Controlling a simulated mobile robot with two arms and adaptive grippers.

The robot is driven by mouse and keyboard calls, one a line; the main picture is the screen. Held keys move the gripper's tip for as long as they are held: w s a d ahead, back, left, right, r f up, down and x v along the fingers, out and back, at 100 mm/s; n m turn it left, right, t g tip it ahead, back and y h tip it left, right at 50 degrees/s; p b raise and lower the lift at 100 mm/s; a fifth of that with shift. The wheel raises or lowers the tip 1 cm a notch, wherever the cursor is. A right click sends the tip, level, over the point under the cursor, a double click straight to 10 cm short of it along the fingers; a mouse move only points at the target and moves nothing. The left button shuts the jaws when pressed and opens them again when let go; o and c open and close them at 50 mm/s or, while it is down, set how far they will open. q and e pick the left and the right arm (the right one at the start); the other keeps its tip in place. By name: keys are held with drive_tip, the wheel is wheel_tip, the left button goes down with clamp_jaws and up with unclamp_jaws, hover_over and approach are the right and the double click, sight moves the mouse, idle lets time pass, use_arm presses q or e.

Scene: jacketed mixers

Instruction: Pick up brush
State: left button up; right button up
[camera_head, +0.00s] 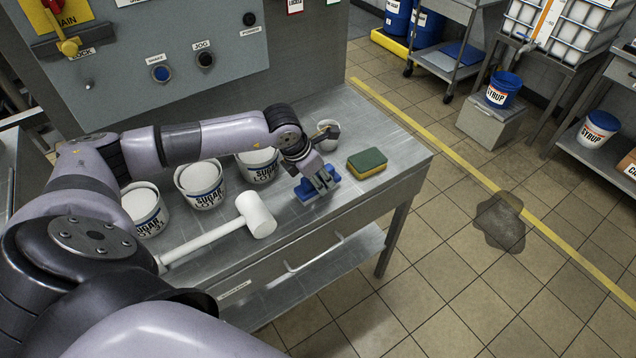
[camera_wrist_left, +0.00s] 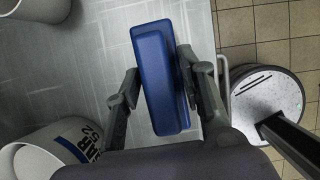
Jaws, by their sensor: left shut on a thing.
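The brush (camera_head: 326,187) is a blue block at the front edge of the metal bench, left of the sponge. My left gripper (camera_head: 319,182) comes down over it from above, one finger on each side. In the left wrist view the brush (camera_wrist_left: 160,85) lies lengthwise between the two fingers, which are shut on it. Its underside is hidden, and I cannot tell whether it touches the bench or hangs just above it. My right gripper is not in view.
A green and yellow sponge (camera_head: 367,163) lies right of the brush. White sugar pails (camera_head: 201,185) stand along the bench behind, and a white mallet (camera_head: 256,214) lies at the front. A small cup (camera_head: 327,131) stands close behind the gripper. A dark puddle (camera_head: 500,222) is on the floor.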

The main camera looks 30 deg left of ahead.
use_arm(q)
drive_tip(key=c, duration=0.6)
drive_tip(key=shift+o, duration=0.2)
drive_tip(key=shift+r, duration=0.15)
wheel_tip(320, 180, up, 20)
drive_tip(key=b, duration=0.4)
